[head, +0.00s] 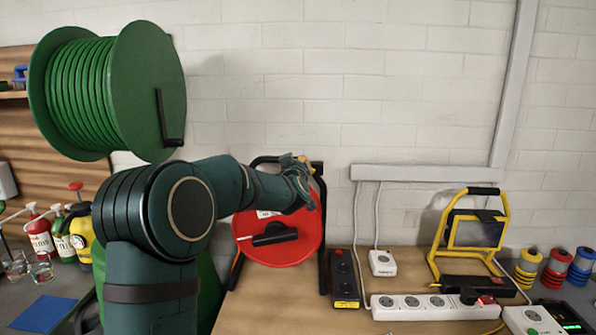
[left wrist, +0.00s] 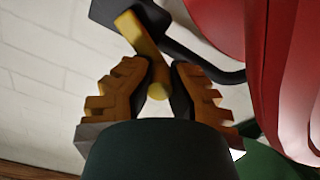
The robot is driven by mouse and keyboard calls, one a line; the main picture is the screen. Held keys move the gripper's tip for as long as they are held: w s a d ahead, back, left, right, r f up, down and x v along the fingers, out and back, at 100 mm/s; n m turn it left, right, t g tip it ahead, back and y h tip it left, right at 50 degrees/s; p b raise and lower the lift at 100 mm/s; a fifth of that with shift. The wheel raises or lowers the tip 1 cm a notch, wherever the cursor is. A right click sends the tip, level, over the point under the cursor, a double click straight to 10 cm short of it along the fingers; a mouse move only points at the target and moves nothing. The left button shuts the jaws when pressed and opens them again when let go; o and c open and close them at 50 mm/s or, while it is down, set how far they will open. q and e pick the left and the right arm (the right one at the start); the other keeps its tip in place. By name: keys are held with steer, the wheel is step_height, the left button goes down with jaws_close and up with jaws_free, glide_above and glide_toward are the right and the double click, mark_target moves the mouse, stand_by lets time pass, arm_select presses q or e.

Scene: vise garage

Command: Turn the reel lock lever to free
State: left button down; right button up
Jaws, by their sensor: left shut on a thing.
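The red cable reel (head: 308,240) stands on the workbench in its black frame, with a black crank on its face. Its red drum fills the right side of the left wrist view (left wrist: 290,80). The yellow lock lever (left wrist: 139,34) sits at the top of the frame, by a black block. My left gripper (head: 300,163) reaches over the reel from the left. In the left wrist view its orange-brown fingers (left wrist: 157,95) stand on both sides of the lever's rounded end and are shut on it. In the head view the gripper covers most of the lever. My right gripper is not in view.
A green hose reel (head: 150,90) hangs at upper left. Right of the red reel are a black switch box (head: 343,280), a white socket box (head: 382,263), a white power strip (head: 425,306) and a yellow work lamp (head: 478,232). Spray bottles (head: 58,230) stand at far left.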

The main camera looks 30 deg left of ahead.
arm_select(q)
steer(key=shift+a+f+n+b, duration=0.15)
steer(key=shift+f+n+b, duration=0.15)
steer(key=shift+n, duration=0.6)
steer(key=c, duration=0.9)
jaws_free()
steer(key=shift+o, duration=0.3)
steer(key=shift+w+f, duration=0.15)
step_height(320, 180, up, 10)
steer(key=shift+r, duration=0.1)
